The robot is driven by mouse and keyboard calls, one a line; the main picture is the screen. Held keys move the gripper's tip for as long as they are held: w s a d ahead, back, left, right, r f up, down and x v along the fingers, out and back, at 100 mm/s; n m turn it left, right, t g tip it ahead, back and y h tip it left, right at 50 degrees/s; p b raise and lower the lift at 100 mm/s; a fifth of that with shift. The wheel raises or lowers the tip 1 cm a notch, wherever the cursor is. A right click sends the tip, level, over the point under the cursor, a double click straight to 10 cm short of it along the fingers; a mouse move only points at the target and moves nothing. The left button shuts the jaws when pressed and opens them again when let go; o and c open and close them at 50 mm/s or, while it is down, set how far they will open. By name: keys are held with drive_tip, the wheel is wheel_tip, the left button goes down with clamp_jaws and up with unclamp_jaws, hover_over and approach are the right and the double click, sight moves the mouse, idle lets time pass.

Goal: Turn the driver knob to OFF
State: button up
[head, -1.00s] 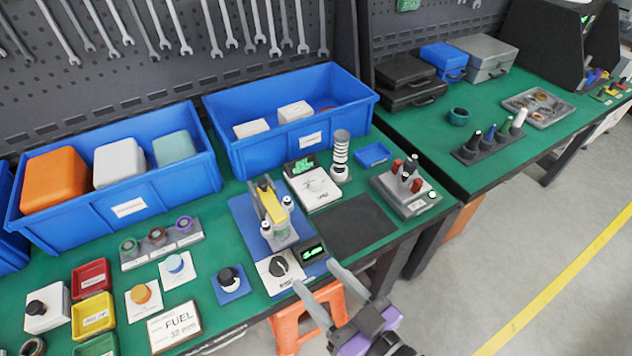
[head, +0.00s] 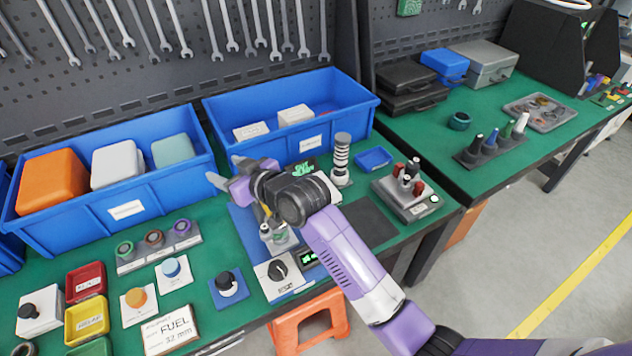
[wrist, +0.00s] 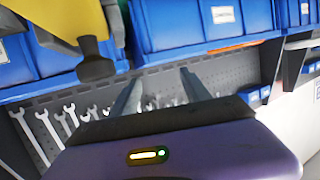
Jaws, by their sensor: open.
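A black knob (head: 278,270) sits on a white plate at the front edge of the blue mat, beside a small display (head: 308,257) with green digits. I take it for the driver knob; its setting is too small to read. My gripper (head: 227,170) is open and empty, in front of the blue bins, up and left of the knob. In the wrist view its two fingers (wrist: 160,88) are apart with nothing between them, and the knob does not show there. My arm partly hides the yellow press (head: 268,212) behind the knob; its yellow body also shows in the wrist view (wrist: 75,18).
Blue bins (head: 127,209) line the back. A dark mat (head: 368,222) lies bare to the right.

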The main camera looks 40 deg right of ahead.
drive_tip(key=w+d+f+n+g, duration=0.1)
drive_tip(key=w+d+n+g, duration=0.1)
drive_tip(key=w+d+g, duration=0.3)
drive_tip(key=n+g+h, duration=0.2)
drive_tip(key=n+g, duration=0.1)
drive_tip(key=g, duration=0.6)
approach(316, 180)
drive_tip(key=shift+a+f+b, duration=0.35)
drive_tip(key=shift+f+b, duration=0.05)
drive_tip(key=shift+b, duration=0.05)
drive_tip(key=shift+s+f, duration=0.15)
drive_tip(key=shift+s, duration=0.15)
drive_tip(key=shift+s+d+f, duration=0.1)
drive_tip(key=shift+f, duration=0.25)
drive_tip(key=shift+d+f+p, duration=0.1)
drive_tip(key=shift+f+p, duration=0.2)
drive_tip(key=shift+f, duration=3.15)
clamp_jaws()
